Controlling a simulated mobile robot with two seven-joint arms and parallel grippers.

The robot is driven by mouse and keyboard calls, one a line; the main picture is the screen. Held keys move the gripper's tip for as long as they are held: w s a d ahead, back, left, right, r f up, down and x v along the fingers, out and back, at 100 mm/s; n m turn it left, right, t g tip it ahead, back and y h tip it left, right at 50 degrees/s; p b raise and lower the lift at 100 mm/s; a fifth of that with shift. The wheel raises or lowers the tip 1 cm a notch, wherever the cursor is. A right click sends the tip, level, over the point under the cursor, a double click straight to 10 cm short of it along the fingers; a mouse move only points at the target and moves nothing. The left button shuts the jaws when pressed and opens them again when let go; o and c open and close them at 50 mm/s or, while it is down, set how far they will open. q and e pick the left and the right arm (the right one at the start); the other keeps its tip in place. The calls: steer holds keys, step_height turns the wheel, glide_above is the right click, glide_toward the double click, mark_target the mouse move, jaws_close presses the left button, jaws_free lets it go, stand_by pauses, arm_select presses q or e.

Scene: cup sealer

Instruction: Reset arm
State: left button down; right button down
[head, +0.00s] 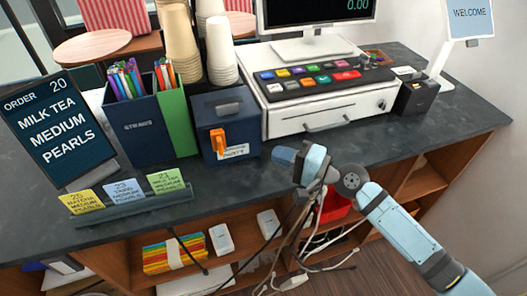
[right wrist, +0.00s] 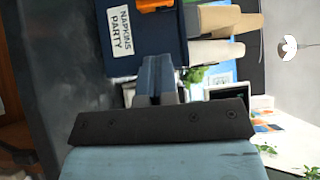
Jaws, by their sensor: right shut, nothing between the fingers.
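My right arm (head: 395,225) comes in from the lower right in the head view, in pale blue and grey. Its gripper (head: 282,154) points left, close to the counter's front edge and to the right of the navy napkin box (head: 228,120). In the right wrist view the two fingers (right wrist: 157,72) are together and empty. Behind them the napkin box (right wrist: 150,30) shows turned on its side. The gap between gripper and counter is hard to judge. My left gripper is not in view.
A dark counter (head: 380,135) holds a cash register (head: 330,105), stacked cups (head: 221,52), straw holders (head: 135,122), an order sign (head: 60,130) and ticket cards (head: 125,192). Shelves with loose cables (head: 330,238) and a red bin (head: 335,206) lie below. Open floor (head: 375,270) shows at lower right.

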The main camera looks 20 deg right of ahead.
steer(key=shift+s+d, duration=0.45)
steer(key=shift+d, duration=0.05)
steer(key=s+f+n+g+h+p, duration=0.1)
steer(key=s+f+n+h+p, duration=0.6)
steer(key=s+f, duration=1.1)
steer(key=d+f+n+h, duration=0.1)
steer(key=n+h, duration=0.2)
steer(key=n, duration=0.1)
steer(key=shift+n, duration=0.3)
